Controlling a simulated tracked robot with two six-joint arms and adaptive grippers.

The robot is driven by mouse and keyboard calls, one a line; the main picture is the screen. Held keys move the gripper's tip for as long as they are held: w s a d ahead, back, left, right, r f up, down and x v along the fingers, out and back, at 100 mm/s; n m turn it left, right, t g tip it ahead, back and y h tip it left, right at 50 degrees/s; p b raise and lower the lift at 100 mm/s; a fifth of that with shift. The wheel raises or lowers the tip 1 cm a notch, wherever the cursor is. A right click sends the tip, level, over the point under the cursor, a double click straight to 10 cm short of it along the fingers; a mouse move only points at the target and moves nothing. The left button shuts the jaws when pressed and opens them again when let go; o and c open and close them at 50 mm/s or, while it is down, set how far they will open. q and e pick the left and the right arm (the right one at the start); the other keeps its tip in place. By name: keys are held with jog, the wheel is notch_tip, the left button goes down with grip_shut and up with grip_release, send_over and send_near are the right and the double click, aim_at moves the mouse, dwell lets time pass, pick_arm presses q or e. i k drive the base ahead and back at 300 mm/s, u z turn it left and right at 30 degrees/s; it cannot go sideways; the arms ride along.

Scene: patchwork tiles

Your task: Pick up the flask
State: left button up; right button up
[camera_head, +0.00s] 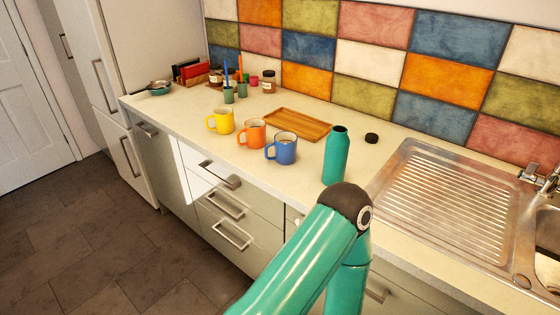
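The flask (336,158) is a tall teal bottle standing upright on the counter, with a dark open top. Its lower end is close to my arm's dark joint in the picture, and whether they touch cannot be told. A small black cap (371,138) lies on the counter to the right of the flask. One of my teal arms rises from the bottom and bends in front of the counter edge. Neither of my grippers is in view.
Blue (282,148), orange (252,134) and yellow (221,121) mugs stand left of the flask. A wooden tray (297,125) lies behind them. A metal sink drainer (445,190) is on the right. Jars and small cups stand further left. Drawers are below the counter.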

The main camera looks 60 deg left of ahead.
aim_at(338, 142)
jog(key=z, duration=0.65)
jog(key=i, duration=0.15)
jog(key=u, duration=1.85)
